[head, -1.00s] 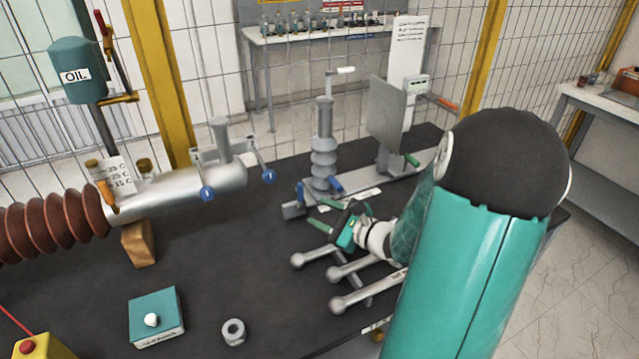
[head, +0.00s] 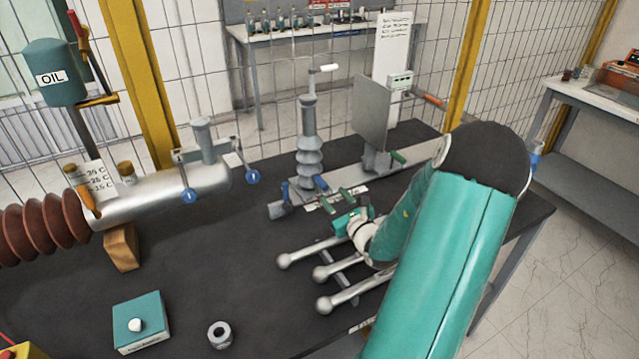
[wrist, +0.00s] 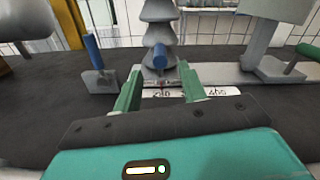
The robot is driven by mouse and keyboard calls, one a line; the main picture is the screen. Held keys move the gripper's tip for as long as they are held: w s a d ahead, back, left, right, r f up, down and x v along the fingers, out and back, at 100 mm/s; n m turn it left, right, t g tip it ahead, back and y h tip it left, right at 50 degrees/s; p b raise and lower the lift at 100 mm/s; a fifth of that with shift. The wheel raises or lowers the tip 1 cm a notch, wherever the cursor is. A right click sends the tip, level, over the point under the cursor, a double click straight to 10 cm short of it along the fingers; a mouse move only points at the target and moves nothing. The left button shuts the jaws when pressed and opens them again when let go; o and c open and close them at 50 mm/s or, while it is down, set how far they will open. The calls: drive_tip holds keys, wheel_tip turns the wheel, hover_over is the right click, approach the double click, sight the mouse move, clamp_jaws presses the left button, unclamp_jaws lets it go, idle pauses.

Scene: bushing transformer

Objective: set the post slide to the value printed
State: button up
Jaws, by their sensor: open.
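The grey ribbed post (head: 309,140) stands upright on a rail on the dark bench, with a white-tipped crank on top. Blue handles (head: 320,183) show at its foot. My gripper (head: 334,196) is open just in front of the post's foot, pointing at it. In the wrist view, the green fingers (wrist: 162,74) stand on either side of a blue handle (wrist: 159,57) on the post (wrist: 160,30), seemingly with nothing between them. A second blue handle (wrist: 94,52) stands to the left. A white scale strip (wrist: 218,92) with a red mark lies below; its digits are hard to read.
Right of the post stands a grey plate (head: 371,110) with a green handle (head: 398,157). Several ball-ended rods (head: 322,273) lie below my gripper. A silver cylinder (head: 165,187) with blue knobs lies left. A teal box (head: 141,320) and a nut (head: 220,334) sit in front.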

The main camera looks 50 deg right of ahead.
sight(326, 188)
drive_tip(key=x, duration=0.8)
drive_tip(key=shift+w, duration=0.1)
clamp_jaws()
